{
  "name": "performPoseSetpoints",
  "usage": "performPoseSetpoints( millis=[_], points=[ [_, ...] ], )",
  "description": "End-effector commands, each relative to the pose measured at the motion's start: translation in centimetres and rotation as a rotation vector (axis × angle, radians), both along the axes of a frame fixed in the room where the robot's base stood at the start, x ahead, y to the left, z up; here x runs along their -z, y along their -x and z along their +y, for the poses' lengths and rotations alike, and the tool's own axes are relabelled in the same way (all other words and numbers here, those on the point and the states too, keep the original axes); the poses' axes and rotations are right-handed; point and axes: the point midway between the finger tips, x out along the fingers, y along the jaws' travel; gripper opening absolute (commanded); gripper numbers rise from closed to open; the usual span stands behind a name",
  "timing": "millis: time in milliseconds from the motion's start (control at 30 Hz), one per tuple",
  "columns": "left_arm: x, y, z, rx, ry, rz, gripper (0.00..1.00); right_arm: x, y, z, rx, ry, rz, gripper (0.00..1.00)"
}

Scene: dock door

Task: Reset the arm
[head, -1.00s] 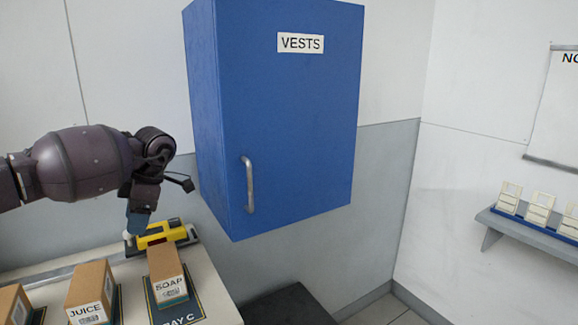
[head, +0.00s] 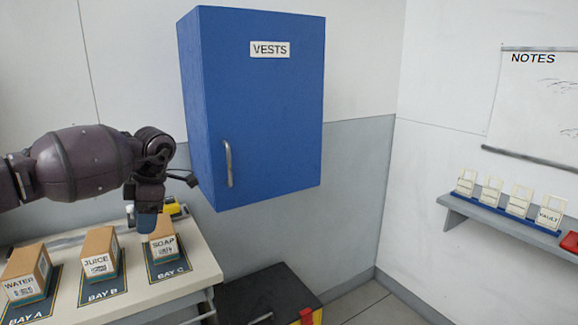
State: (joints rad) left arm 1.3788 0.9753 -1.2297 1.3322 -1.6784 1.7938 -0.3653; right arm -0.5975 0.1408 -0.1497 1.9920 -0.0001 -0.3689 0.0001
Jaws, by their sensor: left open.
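My left gripper (head: 146,222) hangs fingers-down at the left, over the back of the bench near the SOAP box. Its jaws are open, and I see nothing held in them. The arm comes in from the left edge. Just beyond the gripper is a yellow and black device (head: 172,210), partly hidden by the gripper and the SOAP box. My right gripper is not in view.
The bench (head: 190,284) holds boxes marked WATER (head: 25,275), JUICE (head: 100,254) and SOAP (head: 163,240) on bay mats. A shut blue VESTS cabinet (head: 262,110) hangs right of the gripper. A wall shelf (head: 500,216) holds several pale tags. A dark chest (head: 262,292) stands below.

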Motion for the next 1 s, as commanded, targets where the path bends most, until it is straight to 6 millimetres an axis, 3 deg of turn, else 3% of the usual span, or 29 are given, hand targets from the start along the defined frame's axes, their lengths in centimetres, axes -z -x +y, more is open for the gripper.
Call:
performPoseSetpoints(
  millis=[133,267,500,700,833,1000],
  points=[
    [0.6,-1.1,-2.9,-0.008,0.158,-0.085,0.52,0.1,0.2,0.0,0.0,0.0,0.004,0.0],
    [-0.1,-1.9,-7.1,-0.018,0.36,-0.169,0.52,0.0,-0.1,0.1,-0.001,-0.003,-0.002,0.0],
    [-4.4,-1.7,-19.4,-0.072,0.904,-0.267,0.52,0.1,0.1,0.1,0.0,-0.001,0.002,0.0],
    [-6.6,0.5,-27.4,-0.273,1.386,-0.188,0.52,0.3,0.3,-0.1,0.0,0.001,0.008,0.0],
    [-7.5,1.7,-30.0,-0.51,1.674,-0.077,0.52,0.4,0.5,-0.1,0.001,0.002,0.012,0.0],
    [-7.1,2.1,-30.2,-0.882,1.939,0.086,0.52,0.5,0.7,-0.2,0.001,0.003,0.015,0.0]
  ],
)
